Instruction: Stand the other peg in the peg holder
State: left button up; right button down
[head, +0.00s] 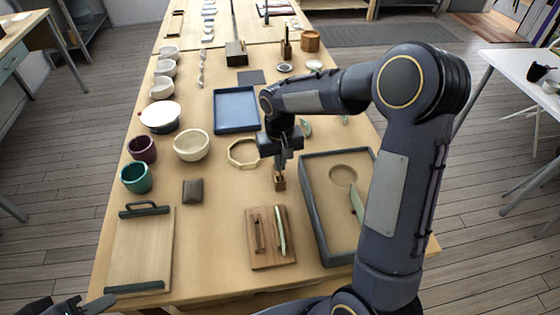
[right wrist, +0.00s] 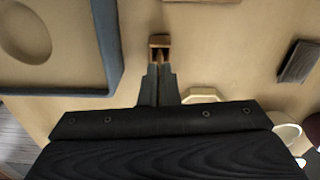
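My right gripper (head: 282,158) points down over the middle of the table. Its two fingers show close together in the right wrist view (right wrist: 159,70). A small brown wooden block (head: 280,184) stands right below the fingertips, and it also shows just beyond them in the right wrist view (right wrist: 160,42). It looks like the peg holder. Narrow brown wood shows between block and fingertips; I cannot tell whether it is a gripped peg. A wooden board (head: 249,261) nearer me bears a brown bar (head: 258,233) and a pale green strip. My left gripper (head: 70,306) shows only partly at the lower left edge.
A dark-rimmed tray (head: 312,213) with a round recess lies to the right. An octagonal frame (head: 243,153), a blue tray (head: 236,108), a cream bowl (head: 191,145) and a small dark box (head: 193,190) lie around. A handled board (head: 140,250) is at the front left.

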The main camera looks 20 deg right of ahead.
jog(key=shift+f, duration=0.1)
jog(key=c, duration=1.6)
grip_release()
jog(key=shift+o, duration=0.4)
jog(key=o, duration=0.4)
jog(key=shift+r+p, duration=2.2)
jog(key=shift+r, duration=0.85)
